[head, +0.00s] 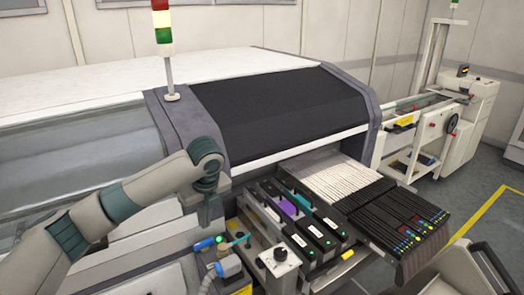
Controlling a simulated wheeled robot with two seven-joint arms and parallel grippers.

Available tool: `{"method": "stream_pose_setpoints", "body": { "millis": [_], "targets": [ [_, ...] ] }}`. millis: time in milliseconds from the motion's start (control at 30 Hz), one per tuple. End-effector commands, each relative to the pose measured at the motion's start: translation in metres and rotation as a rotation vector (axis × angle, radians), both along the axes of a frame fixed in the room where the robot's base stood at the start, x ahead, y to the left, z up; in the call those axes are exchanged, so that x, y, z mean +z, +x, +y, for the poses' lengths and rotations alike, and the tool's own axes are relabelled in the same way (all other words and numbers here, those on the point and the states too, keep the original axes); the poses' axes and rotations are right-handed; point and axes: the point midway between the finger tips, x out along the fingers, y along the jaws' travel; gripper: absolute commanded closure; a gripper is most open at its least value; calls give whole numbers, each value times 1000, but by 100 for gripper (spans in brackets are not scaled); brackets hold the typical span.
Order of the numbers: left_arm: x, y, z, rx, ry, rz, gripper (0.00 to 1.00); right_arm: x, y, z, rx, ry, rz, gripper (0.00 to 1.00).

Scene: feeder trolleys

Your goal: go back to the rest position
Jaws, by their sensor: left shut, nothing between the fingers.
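My left arm comes in from the left and bends down at the wrist. My left gripper (211,213) points down in front of the machine, left of the feeder bank. It is small and partly lost against the grey parts behind it. It is shut and I see nothing held in it. My right gripper is not in view.
A large machine with a dark hood (285,110) and a signal tower (164,45) fills the middle. Black feeders (400,218) and pale feeder slots (340,180) stick out at its front. A control box with a knob (280,258) stands close to the gripper. Open floor (480,190) lies at right.

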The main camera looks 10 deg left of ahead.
Motion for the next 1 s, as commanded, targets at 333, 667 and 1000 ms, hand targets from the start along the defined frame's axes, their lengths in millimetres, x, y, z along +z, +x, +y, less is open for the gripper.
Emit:
{"method": "stream_pose_setpoints", "body": {
  "millis": [333,667,1000],
  "targets": [
    [-48,-24,-37,70,-82,-19,100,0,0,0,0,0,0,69],
    [-125,-84,-100,310,-287,-54,100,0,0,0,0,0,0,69],
    [-179,-157,-137,677,-495,-63,100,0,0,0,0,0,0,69]
  ]
}}
